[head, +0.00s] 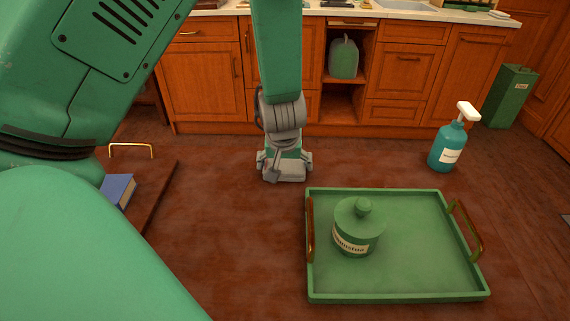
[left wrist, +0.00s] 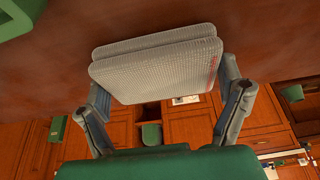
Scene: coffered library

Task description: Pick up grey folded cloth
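The grey folded cloth (left wrist: 160,68) shows in the left wrist view as a thick, textured light-grey pad with a small red mark near one edge. My left gripper (left wrist: 162,78) has its fingers spread wide, one at each side of the cloth. The fingertips are at its side edges; whether they press on it is unclear. In the head view my left gripper (head: 285,170) points down at the brown surface, left of the tray. The cloth is not clearly distinguishable there from the grey gripper parts. My right gripper is not in view.
A green tray (head: 420,290) with brown handles holds a lidded, labelled green jar (head: 358,232). A teal pump bottle (head: 448,148) stands behind it at the right. A blue book (head: 118,190) lies at the left near a gold handle (head: 131,146). Wooden cabinets (head: 205,85) stand behind.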

